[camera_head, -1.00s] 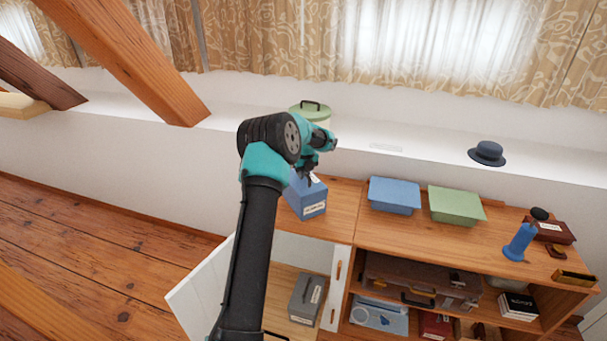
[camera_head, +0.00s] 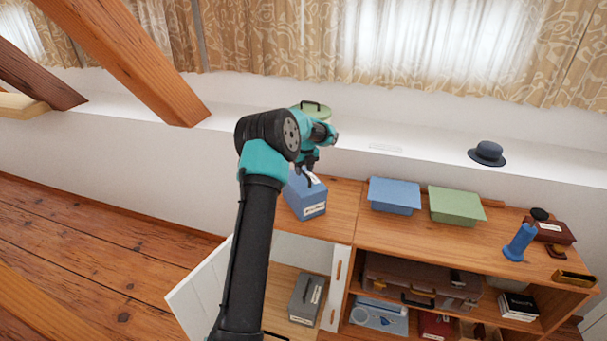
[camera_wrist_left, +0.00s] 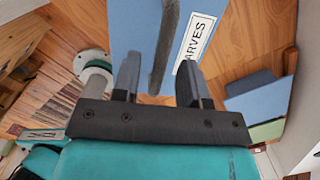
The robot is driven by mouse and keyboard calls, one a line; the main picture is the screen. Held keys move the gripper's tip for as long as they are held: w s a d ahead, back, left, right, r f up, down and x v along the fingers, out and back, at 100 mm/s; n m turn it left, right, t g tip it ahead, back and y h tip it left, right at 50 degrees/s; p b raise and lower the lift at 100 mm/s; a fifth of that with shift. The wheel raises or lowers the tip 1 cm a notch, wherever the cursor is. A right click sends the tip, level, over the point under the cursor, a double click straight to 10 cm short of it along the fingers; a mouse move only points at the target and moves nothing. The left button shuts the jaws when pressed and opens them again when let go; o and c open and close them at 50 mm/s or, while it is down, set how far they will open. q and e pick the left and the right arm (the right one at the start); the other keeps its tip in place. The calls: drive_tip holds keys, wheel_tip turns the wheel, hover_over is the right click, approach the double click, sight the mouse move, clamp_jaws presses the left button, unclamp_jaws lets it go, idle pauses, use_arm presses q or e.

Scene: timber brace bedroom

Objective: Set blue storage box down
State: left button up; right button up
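The blue storage box (camera_head: 306,202) stands upright on the left part of the wooden cabinet top (camera_head: 337,224), in the head view. It has a white label, which reads "...ARVES" in the left wrist view, where the box (camera_wrist_left: 205,12) fills the top middle. My left gripper (camera_head: 309,177) is right above the box's lid. In the wrist view its two fingers (camera_wrist_left: 158,85) are apart, one on each side of the box's dark handle (camera_wrist_left: 165,45), with gaps showing between. My arm hides part of the box's left side. My right gripper is not seen.
A blue bin (camera_head: 394,195) and a green bin (camera_head: 457,206) stand right of the box. A green-lidded pot (camera_head: 312,111) and a hat (camera_head: 487,153) rest on the ledge behind. The white cabinet door (camera_head: 203,288) is open, with a grey box (camera_head: 306,298) inside.

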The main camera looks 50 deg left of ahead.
use_arm(q)
wheel_tip(320, 180, up, 10)
drive_tip(key=d, duration=0.1)
drive_tip(key=shift+s+f, duration=0.15)
drive_tip(key=shift+f, duration=0.05)
drive_tip(key=shift+d+f, duration=0.1)
drive_tip(key=shift+d, duration=0.05)
idle(0.4)
